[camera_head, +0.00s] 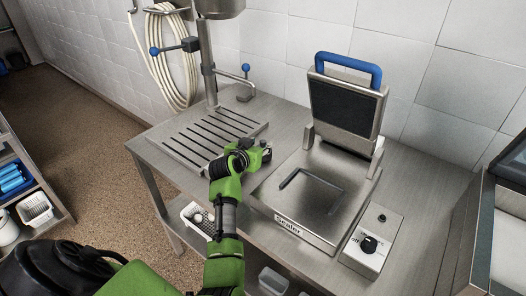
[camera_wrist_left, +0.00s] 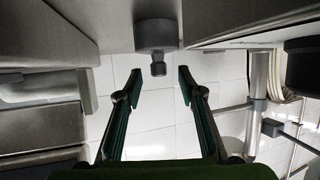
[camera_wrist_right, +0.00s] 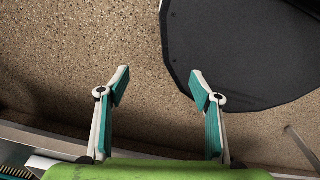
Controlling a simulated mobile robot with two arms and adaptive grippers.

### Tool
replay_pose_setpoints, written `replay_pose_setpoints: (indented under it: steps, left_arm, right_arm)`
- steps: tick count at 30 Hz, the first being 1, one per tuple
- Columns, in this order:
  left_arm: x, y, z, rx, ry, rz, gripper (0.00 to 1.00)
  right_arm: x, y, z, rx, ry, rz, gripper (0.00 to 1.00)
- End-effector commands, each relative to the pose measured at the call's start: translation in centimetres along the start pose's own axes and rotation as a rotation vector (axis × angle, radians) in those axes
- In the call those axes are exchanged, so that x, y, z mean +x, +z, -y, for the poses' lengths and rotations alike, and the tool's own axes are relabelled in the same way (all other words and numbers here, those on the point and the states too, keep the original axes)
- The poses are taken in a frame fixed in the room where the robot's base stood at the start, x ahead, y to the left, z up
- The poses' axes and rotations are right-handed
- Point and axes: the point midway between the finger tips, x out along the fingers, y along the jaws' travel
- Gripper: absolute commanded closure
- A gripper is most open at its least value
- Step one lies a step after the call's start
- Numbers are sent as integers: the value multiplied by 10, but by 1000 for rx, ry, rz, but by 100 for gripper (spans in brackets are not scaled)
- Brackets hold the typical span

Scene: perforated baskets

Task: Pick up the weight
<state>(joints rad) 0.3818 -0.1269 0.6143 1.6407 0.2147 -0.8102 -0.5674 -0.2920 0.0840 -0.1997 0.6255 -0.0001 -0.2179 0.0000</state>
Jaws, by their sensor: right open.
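The weight (camera_wrist_left: 155,37) is a small grey metal cylinder with a narrower knob. In the left wrist view, which looks upside down, it stands on the steel worktop at top centre. My left gripper (camera_wrist_left: 160,82) is open and empty, its two fingers apart with the knob just ahead of the gap. In the head view my left gripper (camera_head: 262,155) is low over the worktop between the slotted drain plate and the sealer; I cannot make the weight out clearly there. My right gripper (camera_wrist_right: 160,76) is open and empty above the speckled floor.
The sealer (camera_head: 318,203) with its raised lid (camera_head: 346,105) stands right of my left gripper. A control box (camera_head: 370,243) is beside it. The slotted drain plate (camera_head: 212,138) lies to the left, under a steel stand with blue-knobbed levers. A tiled wall closes the back.

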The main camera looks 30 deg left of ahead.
Motion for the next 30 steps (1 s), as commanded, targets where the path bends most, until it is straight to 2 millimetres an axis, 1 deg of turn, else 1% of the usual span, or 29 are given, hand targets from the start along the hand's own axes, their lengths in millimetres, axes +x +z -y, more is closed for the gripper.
replay_pose_setpoints:
  steps: [3,6,9,12,18,19,20,21,23,27,28,30]
  left_arm:
    - [15,0,-2,-3,1,1,64]
    - [26,1,-2,-2,0,0,64]
    - [33,2,-1,-1,0,0,64]
    - [36,2,-1,-2,0,0,64]
    - [37,2,-1,-1,-1,0,64]
    - [37,2,-1,-1,-1,0,67]
    - [37,2,-1,-1,-1,0,75]
    - [37,2,-1,-1,-1,0,85]
    - [37,2,-1,-1,-1,0,100]
    - [36,2,-1,-1,-1,0,100]
    - [36,-3,0,-1,-3,-10,100]
    - [36,-3,0,-1,-3,-10,100]
  right_arm:
    - [-6,2,1,0,-1,4,41]
    - [-7,6,2,1,-3,9,41]
    - [-8,8,4,1,-5,13,41]
    - [-8,10,7,2,-8,16,41]
    - [-8,10,9,3,-10,16,41]
    - [-8,10,9,3,-10,16,41]
    - [-8,10,9,3,-10,16,41]
    - [-8,10,9,3,-10,16,41]
    - [-8,10,9,3,-10,16,41]
    - [-8,10,8,3,-10,16,41]
    - [-8,10,8,3,-10,16,41]
    - [-8,10,8,2,-9,16,41]
